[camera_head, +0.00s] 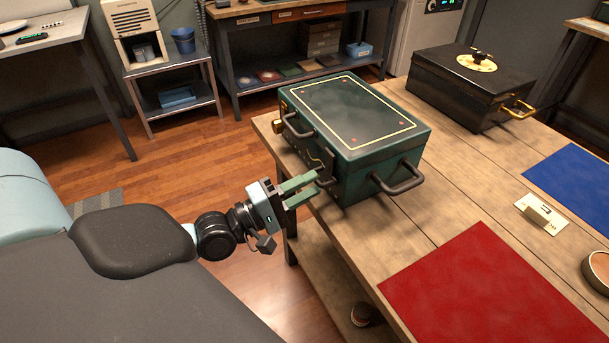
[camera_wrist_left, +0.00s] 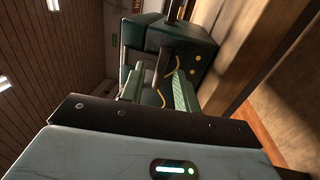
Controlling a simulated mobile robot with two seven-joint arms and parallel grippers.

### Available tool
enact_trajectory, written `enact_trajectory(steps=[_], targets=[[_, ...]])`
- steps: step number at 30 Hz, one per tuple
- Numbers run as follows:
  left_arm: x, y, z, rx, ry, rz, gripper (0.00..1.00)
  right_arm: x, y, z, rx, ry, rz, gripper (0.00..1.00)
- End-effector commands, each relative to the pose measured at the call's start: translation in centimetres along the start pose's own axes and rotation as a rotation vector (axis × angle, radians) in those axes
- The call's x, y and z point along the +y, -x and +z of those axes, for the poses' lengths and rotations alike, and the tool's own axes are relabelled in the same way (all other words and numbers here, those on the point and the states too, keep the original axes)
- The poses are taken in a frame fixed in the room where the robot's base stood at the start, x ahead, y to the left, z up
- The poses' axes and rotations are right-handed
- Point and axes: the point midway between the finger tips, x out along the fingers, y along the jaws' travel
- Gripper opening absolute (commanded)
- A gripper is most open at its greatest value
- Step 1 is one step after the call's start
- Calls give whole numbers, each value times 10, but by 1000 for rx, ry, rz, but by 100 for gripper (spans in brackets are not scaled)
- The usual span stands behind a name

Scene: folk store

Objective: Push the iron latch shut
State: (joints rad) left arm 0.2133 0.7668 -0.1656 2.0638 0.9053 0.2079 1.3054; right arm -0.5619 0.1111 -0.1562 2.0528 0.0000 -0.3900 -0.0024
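A dark green box (camera_head: 352,115) with a yellow-lined lid stands closed on the wooden table. A dark iron piece that looks like the latch (camera_head: 328,163) is on its left-facing side, near the front corner; its exact position is hard to tell. My left gripper (camera_head: 320,184) is at that side, just below and in front of this piece, with its green fingers apart and nothing visible between them. I cannot tell whether a fingertip touches the box. In the left wrist view the box (camera_wrist_left: 190,45) is ahead of the spread fingers (camera_wrist_left: 158,90). My right gripper is not in view.
A black box (camera_head: 465,95) with a gold handle stands behind. A red mat (camera_head: 490,290), a blue mat (camera_head: 575,180), a small card holder (camera_head: 541,213) and a round container (camera_head: 597,268) lie on the table (camera_head: 430,220).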

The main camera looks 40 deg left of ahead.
Motion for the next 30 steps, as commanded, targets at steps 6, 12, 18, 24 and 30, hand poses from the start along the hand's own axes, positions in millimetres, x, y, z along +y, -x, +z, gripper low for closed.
enact_trajectory(steps=[6, 12, 18, 24, 30], targets=[[0, 1, 0, 1, 0, 0, 32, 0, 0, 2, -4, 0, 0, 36], [-2, 13, 0, 1, -1, -4, 32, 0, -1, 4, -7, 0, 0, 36], [-2, 39, 0, 0, 0, -6, 32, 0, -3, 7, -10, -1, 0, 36], [-2, 62, 0, 0, 0, -4, 32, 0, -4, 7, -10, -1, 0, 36], [-1, 75, 0, 0, 0, -2, 32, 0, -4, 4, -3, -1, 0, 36]])
